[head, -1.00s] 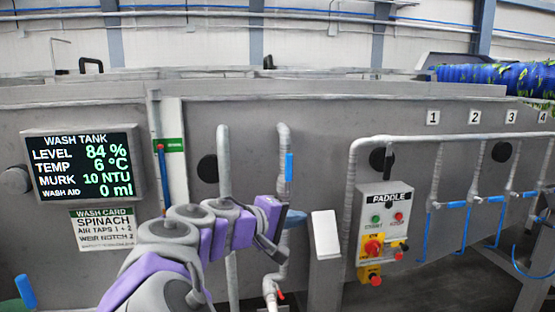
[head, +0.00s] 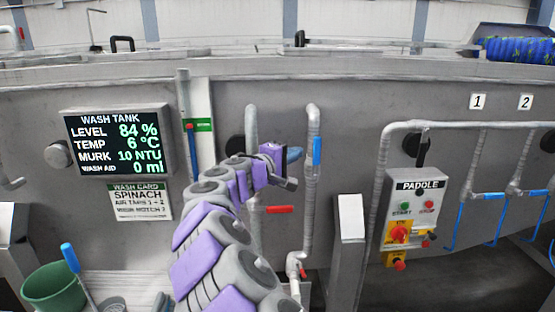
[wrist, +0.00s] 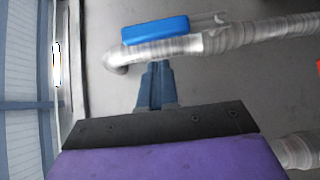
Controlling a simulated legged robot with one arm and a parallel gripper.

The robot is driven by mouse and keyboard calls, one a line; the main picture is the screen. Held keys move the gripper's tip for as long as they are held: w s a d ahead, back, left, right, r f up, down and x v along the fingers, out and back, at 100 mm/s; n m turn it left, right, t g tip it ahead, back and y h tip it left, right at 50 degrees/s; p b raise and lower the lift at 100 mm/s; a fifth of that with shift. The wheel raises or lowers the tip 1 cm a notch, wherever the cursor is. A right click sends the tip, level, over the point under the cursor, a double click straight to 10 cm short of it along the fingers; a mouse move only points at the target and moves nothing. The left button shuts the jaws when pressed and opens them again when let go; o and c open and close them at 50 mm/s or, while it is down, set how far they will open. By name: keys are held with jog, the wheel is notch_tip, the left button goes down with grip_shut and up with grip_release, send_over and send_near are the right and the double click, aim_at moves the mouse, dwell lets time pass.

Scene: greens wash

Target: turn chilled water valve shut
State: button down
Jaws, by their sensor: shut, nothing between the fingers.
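A blue lever handle (head: 317,151) sits on the right-hand upright pipe against the tank wall; it is likely the chilled water valve, though I see no label on it. It points along the pipe. In the wrist view the blue handle (wrist: 155,28) lies beside the pipe bend, just beyond my fingertips. My gripper (head: 295,154) is shut and empty, a little left of the handle in the head view. My blue-grey fingers (wrist: 155,82) show together in the wrist view, apart from the handle.
A red lever (head: 280,209) is on the left upright pipe (head: 252,125), near my arm. A grey post (head: 349,245) and the paddle control box (head: 412,210) stand to the right. A wash tank display (head: 117,140) and green bucket (head: 54,287) are to the left.

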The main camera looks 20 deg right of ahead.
jog(key=s+d+f+m+y+p, duration=0.2)
jog(key=d+m+y, duration=0.2)
jog(key=d+y, duration=0.2)
jog(key=s+d+f+m+y+p, duration=0.2)
jog(key=d+m+y+p, duration=0.1)
jog(key=d+m+y, duration=0.2)
jog(key=shift+s+d+y+p, duration=0.25)
jog(key=shift+d+y+p, duration=0.1)
jog(key=shift+d+y, duration=1.05)
dwell(0.6)
jog(key=shift+d+f, duration=0.1)
jog(key=shift+d, duration=0.05)
